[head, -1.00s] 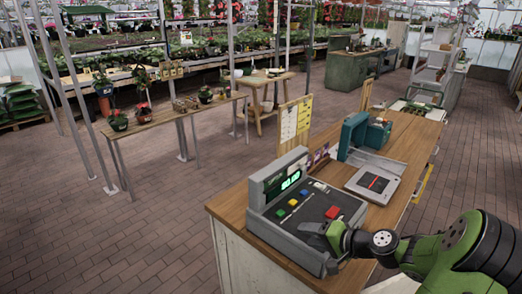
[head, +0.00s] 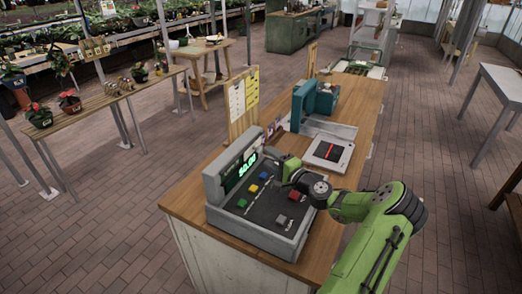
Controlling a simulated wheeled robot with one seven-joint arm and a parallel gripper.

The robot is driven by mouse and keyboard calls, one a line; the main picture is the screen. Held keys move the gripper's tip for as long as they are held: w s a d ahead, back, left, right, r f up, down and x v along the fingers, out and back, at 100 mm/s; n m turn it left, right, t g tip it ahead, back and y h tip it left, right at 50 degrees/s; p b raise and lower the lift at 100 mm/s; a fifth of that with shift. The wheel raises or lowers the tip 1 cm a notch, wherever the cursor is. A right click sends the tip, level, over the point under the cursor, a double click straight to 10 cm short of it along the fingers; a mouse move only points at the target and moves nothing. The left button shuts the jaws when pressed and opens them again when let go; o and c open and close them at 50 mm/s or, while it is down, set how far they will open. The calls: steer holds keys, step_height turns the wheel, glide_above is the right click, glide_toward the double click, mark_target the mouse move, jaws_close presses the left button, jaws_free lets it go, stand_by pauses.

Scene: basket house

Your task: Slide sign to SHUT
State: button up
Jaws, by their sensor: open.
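No sign with readable OPEN or SHUT lettering can be made out. A wooden board (head: 242,103) with white and yellow sheets stands upright on the counter behind the cash register; its writing is too small to read. Small purple cards (head: 273,128) stand beside it, partly hidden by the register. My gripper (head: 287,166) is open and appears empty, over or just past the register's far right corner. Its fingers are small in the picture, and I cannot tell whether they touch anything.
The grey cash register (head: 262,212) with coloured keys fills the near end of the wooden counter (head: 350,150). A flat scale-like device (head: 328,152) and a teal machine (head: 318,100) stand beyond. A plant table (head: 105,98) is at left. Brick floor is free on both sides.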

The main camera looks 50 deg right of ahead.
mark_target(260, 150)
steer(key=w, duration=0.5)
steer(key=shift+d, duration=0.3)
steer(key=shift+c, duration=0.3)
jaws_close()
